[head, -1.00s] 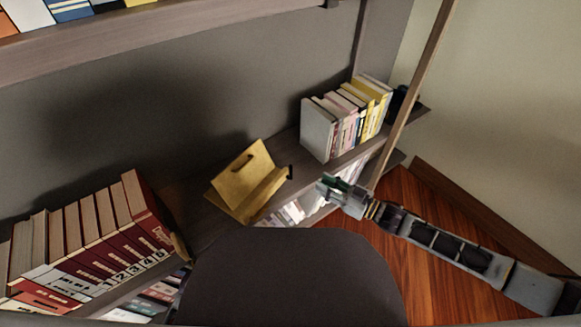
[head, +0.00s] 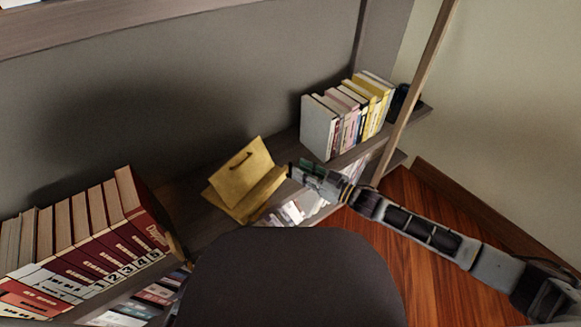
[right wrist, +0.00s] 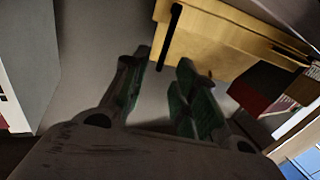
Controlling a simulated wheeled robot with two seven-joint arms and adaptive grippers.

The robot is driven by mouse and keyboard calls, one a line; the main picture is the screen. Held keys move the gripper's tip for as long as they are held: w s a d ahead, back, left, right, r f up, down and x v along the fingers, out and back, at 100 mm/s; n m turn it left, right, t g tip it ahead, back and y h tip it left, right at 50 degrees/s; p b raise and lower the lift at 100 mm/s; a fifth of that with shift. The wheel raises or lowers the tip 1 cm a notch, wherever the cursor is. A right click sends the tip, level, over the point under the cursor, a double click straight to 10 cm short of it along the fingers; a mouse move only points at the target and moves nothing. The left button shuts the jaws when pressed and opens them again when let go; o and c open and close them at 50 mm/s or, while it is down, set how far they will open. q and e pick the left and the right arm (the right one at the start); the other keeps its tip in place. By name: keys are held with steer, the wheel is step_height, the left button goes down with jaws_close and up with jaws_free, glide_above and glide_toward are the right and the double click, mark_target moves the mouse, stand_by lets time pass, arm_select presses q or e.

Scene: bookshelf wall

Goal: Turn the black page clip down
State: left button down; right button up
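The yellow wooden book stand (head: 237,187) sits on the shelf at the middle, with a slot in its back panel. In the right wrist view the stand (right wrist: 215,42) fills the upper part. The black page clip (right wrist: 172,32) shows there as a slim black bar across the stand's near end. A small dark peg also shows on the stand's edge. My right gripper (head: 299,168) is at the stand's right end; in the head view it hides most of the clip. In the wrist view its green-padded fingers (right wrist: 160,88) are apart, with nothing between them. My left gripper is out of view.
Red numbered books (head: 95,235) stand left of the stand. White and yellow books (head: 350,115) stand to the right. A dark chair back (head: 295,280) is in front. A wooden post (head: 415,90) rises near my right arm.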

mark_target(290, 163)
steer(key=shift+b+x, duration=0.85)
steer(key=shift+x, duration=1.65)
jaws_close()
